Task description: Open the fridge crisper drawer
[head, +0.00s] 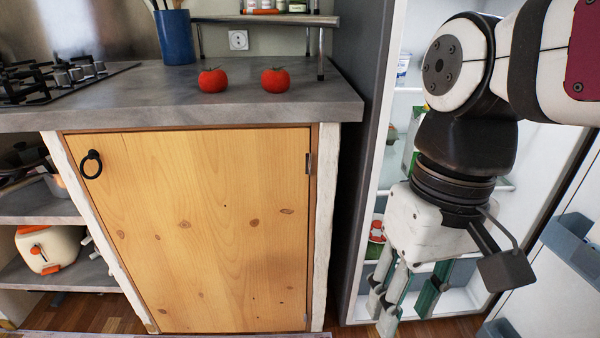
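The fridge (378,150) stands open at the right, with white inner walls and several shelves. Its door (541,285) is swung out to the right. My gripper (408,308) points down in front of the lower part of the fridge opening. Its fingers are spread apart, with nothing seen between them. My arm and gripper cover much of the interior. I cannot clearly make out the crisper drawer; the low part of the fridge is mostly behind my gripper. I cannot tell whether the fingers touch anything.
A stone counter (150,103) with two tomatoes (212,80) (275,80) and a blue utensil holder (174,38) stands left of the fridge. Below is a shut wooden cabinet door (200,220). Door bins (575,245) stick out at the right. Little floor shows.

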